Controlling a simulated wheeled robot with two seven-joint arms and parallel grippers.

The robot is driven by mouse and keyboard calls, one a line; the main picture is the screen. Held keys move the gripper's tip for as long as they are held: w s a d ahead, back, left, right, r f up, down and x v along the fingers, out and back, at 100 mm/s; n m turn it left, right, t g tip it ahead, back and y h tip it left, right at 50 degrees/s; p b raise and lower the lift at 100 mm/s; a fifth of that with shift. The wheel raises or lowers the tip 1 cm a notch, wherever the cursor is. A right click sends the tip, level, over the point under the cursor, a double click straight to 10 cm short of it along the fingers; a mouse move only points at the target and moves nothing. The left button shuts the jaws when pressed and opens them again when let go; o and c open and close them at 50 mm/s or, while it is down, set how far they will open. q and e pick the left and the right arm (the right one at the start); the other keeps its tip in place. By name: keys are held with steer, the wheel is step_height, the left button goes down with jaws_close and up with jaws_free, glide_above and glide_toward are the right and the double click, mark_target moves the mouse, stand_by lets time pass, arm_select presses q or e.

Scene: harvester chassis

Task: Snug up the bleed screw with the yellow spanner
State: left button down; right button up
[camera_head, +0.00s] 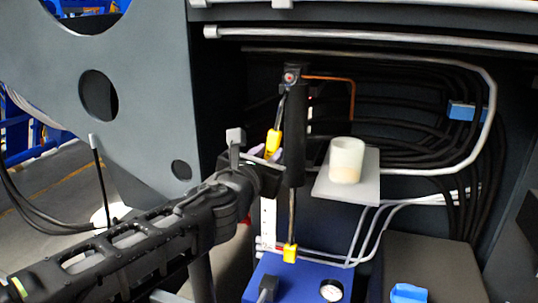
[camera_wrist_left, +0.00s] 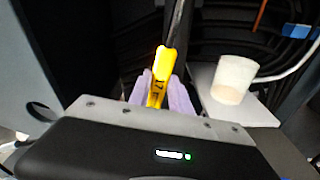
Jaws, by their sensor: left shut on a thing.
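My left gripper (camera_head: 266,152) is shut on the yellow handle of the spanner (camera_head: 273,142), just left of the black upright cylinder (camera_head: 295,140). In the left wrist view the purple fingertips (camera_wrist_left: 162,98) sit on both sides of the yellow spanner (camera_wrist_left: 160,80). Its dark shank runs up from the handle toward the cylinder's top block (camera_head: 292,74), which bears a small red spot. I cannot clearly make out the bleed screw or whether the spanner's end touches it. My right gripper is not in view.
A whitish cup (camera_head: 346,160) stands on a grey shelf (camera_head: 361,191) right of the cylinder. A thin copper pipe (camera_head: 352,95) leaves the top block. Below are a yellow rod end (camera_head: 290,253) and a blue box (camera_head: 305,276) with a gauge. Dark hoses fill the back; a grey plate (camera_head: 150,90) stands left.

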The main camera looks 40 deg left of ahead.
arm_select(q)
steer(key=shift+s+a+r+m+p, duration=0.2)
steer(key=shift+a+m, duration=0.2)
steer(key=shift+a, duration=0.2)
steer(key=shift+s+a+r+m+p, duration=0.1)
steer(key=shift+s+a+r+m, duration=0.1)
steer(key=shift+a+m, duration=0.3)
steer(key=shift+a, duration=0.1)
steer(key=shift+s+a+r+m+y, duration=0.25)
steer(key=shift+a+r+m+y, duration=0.1)
steer(key=shift+a+m, duration=0.25)
steer(key=shift+s, duration=0.1)
steer(key=shift+p+v, duration=0.65)
steer(key=shift+v, duration=0.65)
steer(key=shift+f, duration=0.1)
